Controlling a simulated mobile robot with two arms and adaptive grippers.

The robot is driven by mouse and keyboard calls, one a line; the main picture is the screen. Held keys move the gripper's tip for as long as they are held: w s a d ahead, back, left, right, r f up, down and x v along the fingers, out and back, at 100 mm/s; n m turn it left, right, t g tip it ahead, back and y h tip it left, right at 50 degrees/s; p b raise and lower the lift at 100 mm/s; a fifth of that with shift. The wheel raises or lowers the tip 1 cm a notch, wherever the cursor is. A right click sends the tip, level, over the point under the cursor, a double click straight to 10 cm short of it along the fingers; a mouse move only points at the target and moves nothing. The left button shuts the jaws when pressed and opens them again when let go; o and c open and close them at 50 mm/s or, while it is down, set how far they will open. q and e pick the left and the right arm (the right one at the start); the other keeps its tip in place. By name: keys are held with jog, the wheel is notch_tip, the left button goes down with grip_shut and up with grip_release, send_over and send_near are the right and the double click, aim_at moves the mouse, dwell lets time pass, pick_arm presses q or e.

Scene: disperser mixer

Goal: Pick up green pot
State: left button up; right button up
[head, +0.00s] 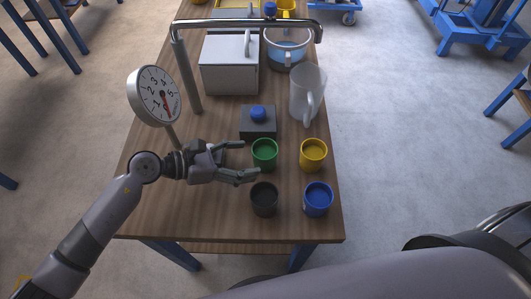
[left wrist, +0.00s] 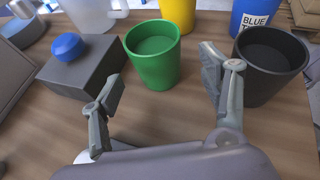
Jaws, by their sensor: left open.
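The green pot (head: 265,154) stands upright on the wooden table, left of the yellow pot (head: 313,154) and behind the black pot (head: 264,199). My left gripper (head: 248,160) comes in from the left and is open, with its fingers pointing at the green pot. In the left wrist view the green pot (left wrist: 154,55) stands just ahead of the gap between the open fingers (left wrist: 162,85). The gripper is empty and does not appear to touch the pot. The black pot (left wrist: 268,62) is close beside the right-hand finger there. My right gripper is not in view.
A blue pot (head: 318,198) stands at the front right. A dark box with a blue button (head: 258,115) sits behind the green pot. A dial gauge (head: 155,95), a white box (head: 230,65) and a clear jug (head: 307,92) stand farther back. The table's front left is clear.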

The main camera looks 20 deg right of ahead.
aim_at(273, 154)
pick_arm(q)
jog(key=x, duration=0.3)
jog(key=shift+w+d+f, duration=0.1)
jog(key=shift+d+f, duration=0.05)
jog(key=shift+d, duration=0.25)
jog(key=shift+w+d+f+p, duration=0.1)
jog(key=shift+d+p, duration=0.25)
jog(key=shift+p, duration=0.05)
jog(key=x, duration=0.4)
jog(key=shift+w+d+f+p, duration=0.1)
jog(key=shift+w+d+p, duration=0.1)
jog(key=shift+p, duration=0.2)
jog(key=shift+a, duration=0.15)
jog(key=c, duration=1.3)
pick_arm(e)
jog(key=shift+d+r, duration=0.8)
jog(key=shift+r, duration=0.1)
